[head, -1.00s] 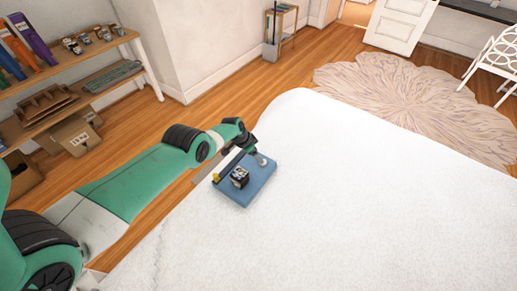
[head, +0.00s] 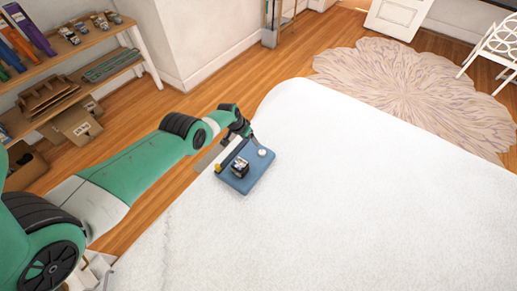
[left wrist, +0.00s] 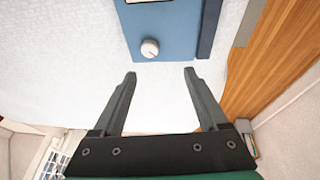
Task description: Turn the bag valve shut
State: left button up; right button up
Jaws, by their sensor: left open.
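A blue board (head: 256,178) lies on the white bed cover. A small round white knob (head: 262,153), which looks like the valve, stands near the board's far right corner. It also shows in the left wrist view (left wrist: 150,48), near the board's edge, with a faint mark on it that is too small to read as a turn position. My left gripper (head: 246,132) is at the board's far side, beyond the knob. In the left wrist view its fingers (left wrist: 160,74) are apart and empty, and the knob lies ahead of their tips, untouched. My right gripper is out of view.
A black-and-white box (head: 240,167) sits on the board, with a yellow piece (head: 219,168) at its left edge. The white bed (head: 380,200) is clear to the right. Shelves (head: 75,70) stand at the left.

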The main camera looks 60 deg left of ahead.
pick_arm(q)
jog(key=a+n, duration=0.1)
jog(key=n, duration=0.2)
jog(key=n+g+y+p, duration=0.1)
jog(key=y, duration=0.2)
send_near(262, 152)
jog(key=b+x, duration=0.8)
jog(key=b, duration=0.8)
jog(key=shift+s+f, duration=0.1)
jog(key=shift+h, duration=0.3)
grip_shut()
